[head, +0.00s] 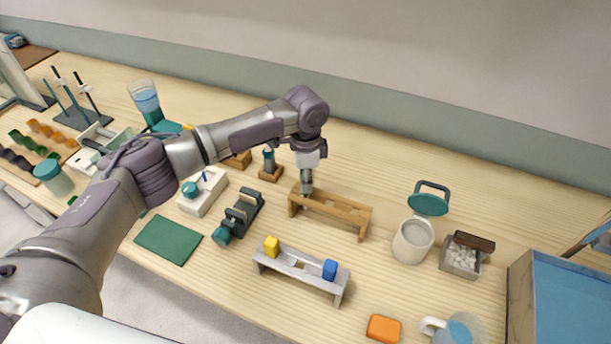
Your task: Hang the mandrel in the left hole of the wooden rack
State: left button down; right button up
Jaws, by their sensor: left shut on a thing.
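The wooden rack (342,213) is a low brown bench with short legs, standing near the middle of the table. My left arm reaches in from the left. Its gripper (306,188) points down at the left end of the rack and is shut on the mandrel. The mandrel is almost wholly hidden by the gripper and the rack, so I cannot tell whether it sits in the left hole. My right gripper is not in view.
A white jar (413,240) with an open green lid is to the right. A green mat (168,240) lies at the left. The table behind the rack is clear.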

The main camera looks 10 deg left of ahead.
pick_arm(q)
jog(key=shift+f, duration=0.5)
jog(key=c, duration=0.8)
grip_release()
jog(key=shift+c, duration=0.2)
